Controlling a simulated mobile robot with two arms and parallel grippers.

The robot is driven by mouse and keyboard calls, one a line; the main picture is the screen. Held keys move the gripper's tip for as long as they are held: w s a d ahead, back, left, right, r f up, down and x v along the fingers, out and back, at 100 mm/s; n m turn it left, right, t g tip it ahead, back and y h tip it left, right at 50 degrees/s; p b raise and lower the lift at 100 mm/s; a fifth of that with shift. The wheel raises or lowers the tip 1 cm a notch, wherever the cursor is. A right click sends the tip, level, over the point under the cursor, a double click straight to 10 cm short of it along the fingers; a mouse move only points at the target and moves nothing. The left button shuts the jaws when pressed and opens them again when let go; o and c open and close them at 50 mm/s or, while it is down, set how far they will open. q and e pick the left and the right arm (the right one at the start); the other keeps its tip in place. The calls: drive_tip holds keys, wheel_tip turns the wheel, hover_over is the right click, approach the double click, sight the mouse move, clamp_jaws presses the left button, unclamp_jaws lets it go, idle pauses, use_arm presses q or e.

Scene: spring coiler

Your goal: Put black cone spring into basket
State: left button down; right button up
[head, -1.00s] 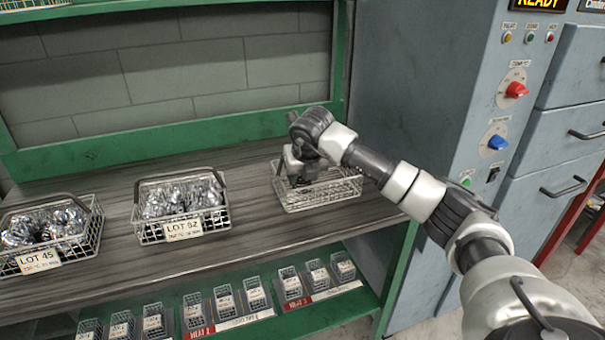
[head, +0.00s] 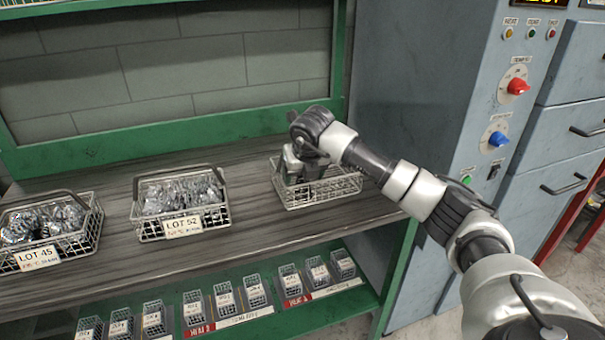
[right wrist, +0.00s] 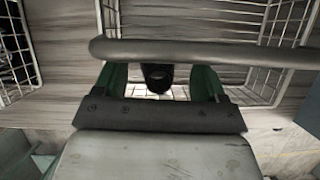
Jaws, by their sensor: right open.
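My right gripper (head: 303,172) is at the wire basket (head: 335,198) on the right of the shelf, over its left part. In the right wrist view its two green fingers (right wrist: 159,84) stand apart, open. A small dark rounded thing (right wrist: 157,75) shows between them; it may be the black cone spring, but its shape is mostly hidden. I cannot tell whether it touches the fingers or the basket floor. The basket's grey handle (right wrist: 215,53) crosses in front of the fingers. My left gripper is not in view.
Baskets of shiny metal parts labelled LOT 52 (head: 150,232) and LOT 45 (head: 84,246) stand to the left. Several small wire bins (head: 226,300) stand on the lower green shelf. A grey control cabinet (head: 440,110) is at the right. Bare shelf lies between the baskets.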

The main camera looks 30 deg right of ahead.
drive_tip(key=v, duration=1.2)
drive_tip(key=shift+r, duration=0.4)
drive_tip(key=shift+a, duration=0.1)
